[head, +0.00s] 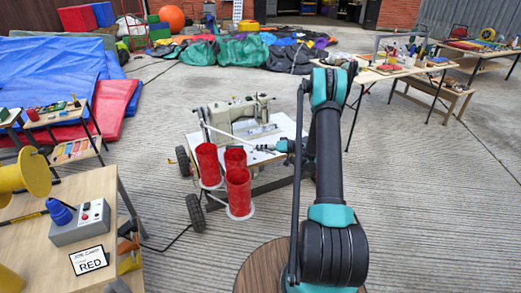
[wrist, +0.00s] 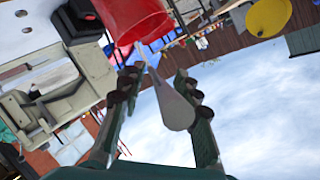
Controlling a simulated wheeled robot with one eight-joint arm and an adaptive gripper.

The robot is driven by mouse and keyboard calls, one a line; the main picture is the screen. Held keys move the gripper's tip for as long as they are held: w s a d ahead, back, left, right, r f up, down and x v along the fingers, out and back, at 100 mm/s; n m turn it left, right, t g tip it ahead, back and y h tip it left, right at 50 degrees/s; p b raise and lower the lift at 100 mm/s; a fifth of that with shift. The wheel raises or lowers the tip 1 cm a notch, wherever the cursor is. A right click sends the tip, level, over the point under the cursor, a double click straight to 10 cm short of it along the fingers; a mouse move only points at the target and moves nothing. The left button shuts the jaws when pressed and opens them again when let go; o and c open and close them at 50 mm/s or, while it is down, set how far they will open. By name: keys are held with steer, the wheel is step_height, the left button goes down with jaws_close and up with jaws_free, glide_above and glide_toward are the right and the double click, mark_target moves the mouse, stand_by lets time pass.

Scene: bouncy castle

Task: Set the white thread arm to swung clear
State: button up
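The white thread arm (head: 232,137) shows in the head view as a thin pale rod running from beside the sewing machine (head: 240,115) down to the right, toward my gripper (head: 270,148). In the wrist view, my gripper (wrist: 157,82) is open, with its dark fingers apart. The thread arm's pale, paddle-shaped end (wrist: 174,105) lies between the fingers in the picture, with gaps on both sides. Its thin stem runs up toward a red spool (wrist: 130,18). I cannot tell how deep the end sits between the fingers.
Several red spools (head: 238,192) stand at the front of the machine's white wheeled table (head: 278,130), close to my arm. A bench with a grey button box (head: 80,224) and a "RED" card (head: 89,261) is at left. Concrete floor is clear at right.

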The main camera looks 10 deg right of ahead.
jaws_close()
